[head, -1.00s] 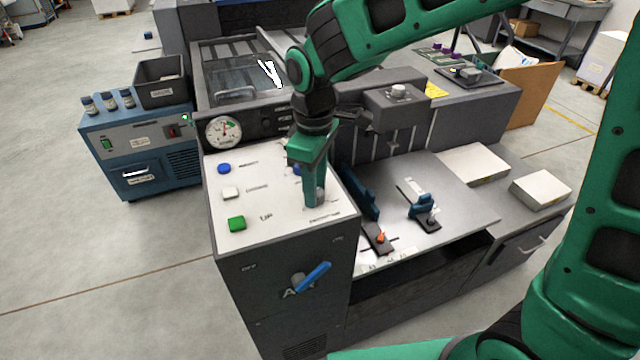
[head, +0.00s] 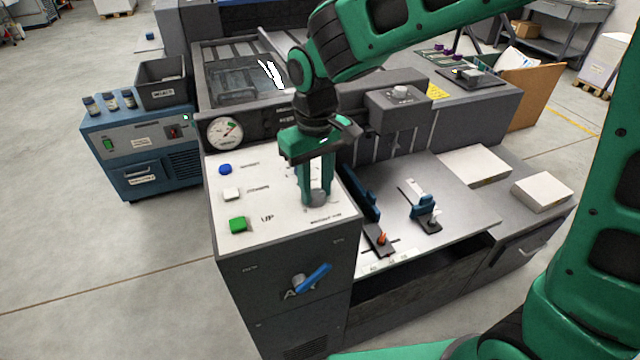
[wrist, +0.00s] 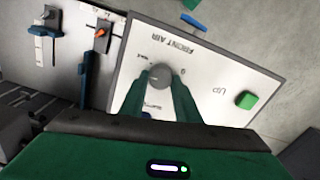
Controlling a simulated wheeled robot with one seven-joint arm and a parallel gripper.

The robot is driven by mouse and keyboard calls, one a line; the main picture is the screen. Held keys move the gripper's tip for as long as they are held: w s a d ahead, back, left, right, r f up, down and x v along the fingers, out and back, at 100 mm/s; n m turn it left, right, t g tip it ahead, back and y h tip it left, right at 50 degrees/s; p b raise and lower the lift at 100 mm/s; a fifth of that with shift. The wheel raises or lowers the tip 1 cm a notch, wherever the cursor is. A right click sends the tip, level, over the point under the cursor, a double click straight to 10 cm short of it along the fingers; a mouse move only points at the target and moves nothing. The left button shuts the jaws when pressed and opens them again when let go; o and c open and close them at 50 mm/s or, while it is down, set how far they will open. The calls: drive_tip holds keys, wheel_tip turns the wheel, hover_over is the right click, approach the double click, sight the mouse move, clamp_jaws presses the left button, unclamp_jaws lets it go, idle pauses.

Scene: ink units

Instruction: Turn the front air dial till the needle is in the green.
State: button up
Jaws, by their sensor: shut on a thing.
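The front air dial (wrist: 157,101) is a grey round knob on the white panel (head: 265,195), beside the printed FRONT AIR label. My gripper (wrist: 161,92) is shut on it, with one green finger on each side. In the head view my gripper (head: 316,196) points straight down at the panel's right front, and its fingers hide part of the dial. The round gauge (head: 224,133) has a white face and stands behind the panel's left back corner. Its needle appears to point to the upper right; the picture is too small to tell whether it is in the green.
A blue button (head: 225,169), a white button (head: 231,194) and a green button (head: 238,224) stand on the panel's left side. A blue-handled switch (head: 312,277) is on the cabinet front. Blue guides (head: 425,206) stand on the table to the right.

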sight(319, 191)
drive_tip(key=shift+w+d, duration=0.15)
drive_tip(key=shift+d, duration=0.15)
drive_tip(key=o, duration=1)
drive_tip(key=shift+o, duration=0.2)
drive_tip(key=shift+a, duration=0.1)
wheel_tip(319, 191, up, 11)
drive_tip(key=shift+f, duration=0.15)
